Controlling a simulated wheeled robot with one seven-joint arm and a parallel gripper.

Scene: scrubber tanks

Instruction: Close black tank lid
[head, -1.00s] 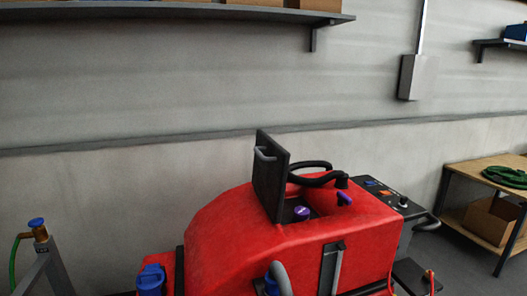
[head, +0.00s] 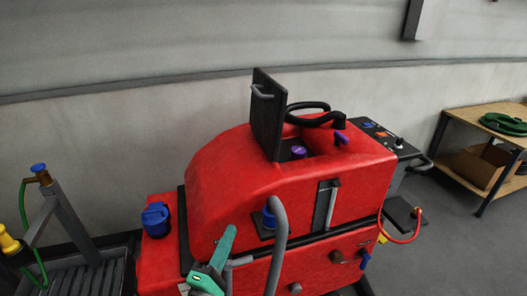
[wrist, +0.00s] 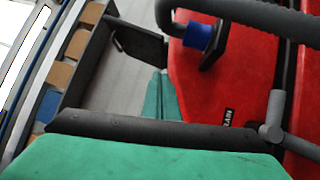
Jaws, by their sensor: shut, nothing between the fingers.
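The black tank lid (head: 268,115) stands open and nearly upright on top of the red scrubber machine (head: 225,180). A grey handle (head: 262,92) is on its left face. The tank opening, with a purple cap (head: 298,152) in it, lies just right of the lid. My gripper (head: 231,231) has green fingers and is low in front of the machine, well below the lid and apart from it. Its fingers are together and empty. They also show in the wrist view (wrist: 161,76), beside the red body. The lid cannot be made out in the wrist view.
A grey hose (head: 277,240) stands at the machine's front, close to my gripper. A black hose (head: 310,115) arches behind the opening. A blue cap (head: 156,215) is at the left. A wooden table (head: 480,118) with a green hose stands at right. Space above the machine is clear.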

